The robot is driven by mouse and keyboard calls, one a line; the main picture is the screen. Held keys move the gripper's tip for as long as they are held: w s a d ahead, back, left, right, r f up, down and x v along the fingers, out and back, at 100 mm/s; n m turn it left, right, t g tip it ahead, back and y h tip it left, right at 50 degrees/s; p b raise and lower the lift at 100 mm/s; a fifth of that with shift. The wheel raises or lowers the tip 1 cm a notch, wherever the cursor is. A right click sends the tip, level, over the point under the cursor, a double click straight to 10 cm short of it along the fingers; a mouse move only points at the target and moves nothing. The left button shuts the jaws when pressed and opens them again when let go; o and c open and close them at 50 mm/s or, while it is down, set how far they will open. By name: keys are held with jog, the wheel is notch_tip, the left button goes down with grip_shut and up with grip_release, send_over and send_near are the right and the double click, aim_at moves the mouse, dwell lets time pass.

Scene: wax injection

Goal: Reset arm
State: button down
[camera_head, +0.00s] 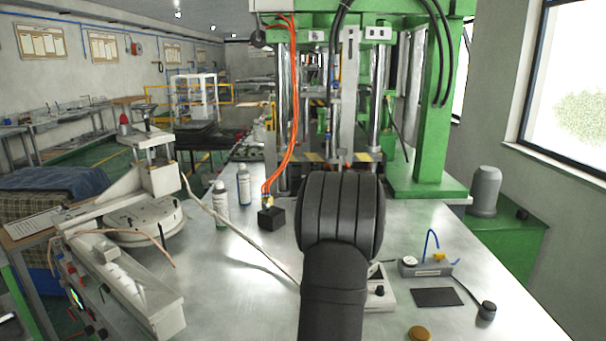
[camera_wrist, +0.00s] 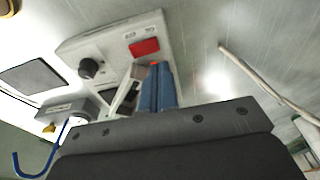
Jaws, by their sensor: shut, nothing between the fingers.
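My gripper (camera_wrist: 154,85) shows in the wrist view as blue fingers close together beyond a dark grey plate with screws. The fingers are shut and I see nothing held in them. Behind them in that view is a white control box (camera_wrist: 118,40) with a red patch and a black knob. I cannot tell whether the fingers touch it. In the head view my dark arm rises from the bottom centre and hides my gripper. The control box (camera_head: 391,293) shows partly there, just right of my arm.
The metal table (camera_head: 240,300) has bare room left of my arm. A thin rod (camera_head: 240,237) slants across it. Bottles (camera_head: 220,208) and a black block (camera_head: 271,218) stand behind. A small device (camera_head: 425,268), dark pad (camera_head: 437,297) and green press (camera_head: 432,120) are to the right.

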notch_tip(320, 180, down, 4)
jog(key=shift+f, duration=0.1)
jog(key=w+d+r+n+g+h, duration=0.1)
jog(key=r+n, duration=0.3)
jog(key=r, duration=0.2)
jog(key=w+d+r+n+g+h, duration=0.1)
jog(key=d+r+n, duration=0.1)
jog(key=r+n, duration=0.3)
jog(key=shift+w+d+r+h, duration=0.3)
jog(key=shift+r, duration=0.35)
dwell(1.1)
